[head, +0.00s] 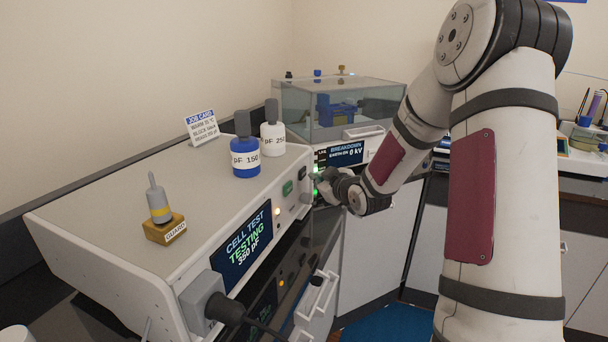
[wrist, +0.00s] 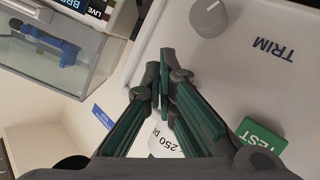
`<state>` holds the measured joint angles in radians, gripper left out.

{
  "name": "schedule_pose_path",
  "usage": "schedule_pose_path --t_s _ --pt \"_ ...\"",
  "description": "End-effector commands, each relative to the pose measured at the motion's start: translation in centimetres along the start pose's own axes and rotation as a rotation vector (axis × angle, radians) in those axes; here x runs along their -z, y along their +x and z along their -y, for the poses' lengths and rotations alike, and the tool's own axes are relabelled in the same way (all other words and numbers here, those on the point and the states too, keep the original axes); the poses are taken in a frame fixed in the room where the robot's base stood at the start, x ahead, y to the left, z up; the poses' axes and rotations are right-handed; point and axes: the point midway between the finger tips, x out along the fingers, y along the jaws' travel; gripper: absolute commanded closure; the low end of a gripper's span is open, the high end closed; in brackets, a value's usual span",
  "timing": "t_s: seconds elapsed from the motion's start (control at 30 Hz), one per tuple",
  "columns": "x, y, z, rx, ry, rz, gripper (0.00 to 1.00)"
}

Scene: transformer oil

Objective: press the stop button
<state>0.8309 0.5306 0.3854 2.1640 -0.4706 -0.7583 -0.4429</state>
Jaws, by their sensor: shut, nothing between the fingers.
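The cell test unit (head: 110,205) is a cream box with a sloped front panel, and its screen (head: 245,240) reads "TESTING 350 pF". A green TEST button (head: 287,188) is on that panel; it also shows in the wrist view (wrist: 262,135). I cannot make out a button marked stop in either view. My gripper (head: 325,180) is shut and empty by the far end of the panel.
On the unit stand a blue bottle (head: 246,160), a white bottle (head: 272,138), the guard piece (head: 160,205) and a job card (head: 201,128). A glass-topped breakdown tester (head: 338,105) stands behind my gripper.

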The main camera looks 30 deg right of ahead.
Motion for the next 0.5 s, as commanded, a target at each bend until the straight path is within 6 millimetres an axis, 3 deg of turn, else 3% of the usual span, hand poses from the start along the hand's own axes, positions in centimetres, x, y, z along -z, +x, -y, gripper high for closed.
schedule_pose_path --t_s 0.5 --pt "0.48 0.58 0.42 0.000 0.000 0.000 1.00"
